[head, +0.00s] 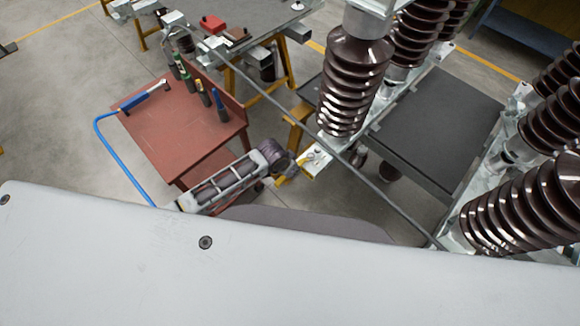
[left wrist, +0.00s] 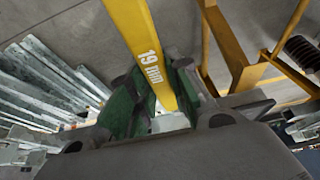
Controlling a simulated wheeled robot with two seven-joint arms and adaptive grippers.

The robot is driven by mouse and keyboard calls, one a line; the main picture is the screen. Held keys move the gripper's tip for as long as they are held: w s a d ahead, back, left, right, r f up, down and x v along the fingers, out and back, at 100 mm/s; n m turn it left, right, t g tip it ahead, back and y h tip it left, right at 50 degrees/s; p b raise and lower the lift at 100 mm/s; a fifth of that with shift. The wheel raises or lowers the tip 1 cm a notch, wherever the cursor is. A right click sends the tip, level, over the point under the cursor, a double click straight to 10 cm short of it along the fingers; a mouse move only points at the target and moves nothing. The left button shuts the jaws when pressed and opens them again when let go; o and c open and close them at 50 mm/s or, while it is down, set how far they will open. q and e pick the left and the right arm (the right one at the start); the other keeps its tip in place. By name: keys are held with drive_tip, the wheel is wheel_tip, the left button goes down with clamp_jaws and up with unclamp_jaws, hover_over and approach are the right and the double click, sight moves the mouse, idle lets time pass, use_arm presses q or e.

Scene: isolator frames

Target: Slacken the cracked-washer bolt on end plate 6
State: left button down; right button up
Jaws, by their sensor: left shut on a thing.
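My left gripper (head: 283,164) is at the middle of the head view, beside the foot of a brown ribbed insulator (head: 352,80). In the left wrist view my left gripper (left wrist: 157,98) has its green pads shut on a yellow spanner (left wrist: 138,40) marked 19 mm. The spanner runs up out of that picture, so its far end is hidden there. A small pale metal end plate (head: 318,160) sits just right of the gripper in the head view. Its number, bolts and washers are too small to tell. My right gripper is not in view.
A red-brown bench (head: 170,138) on the left holds several upright screwdrivers and a blue-handled tool (head: 145,97). More insulators (head: 520,205) stand on metal frames to the right. A dark platform (head: 440,115) lies between the frames. Bare floor (head: 60,120) shows at far left.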

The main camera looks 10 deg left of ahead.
use_arm(q)
drive_tip(key=shift+r, duration=0.2)
drive_tip(key=shift+r, duration=0.95)
drive_tip(key=w+a+m+g+h+b, duration=0.1)
drive_tip(key=w+a+m+g+b, duration=0.3)
drive_tip(key=w+m, duration=0.6)
drive_tip(key=shift+a+m+h+b, duration=0.2)
drive_tip(key=shift+m+h+b, duration=0.2)
drive_tip(key=shift+m+b, duration=0.6)
idle(0.5)
idle(0.4)
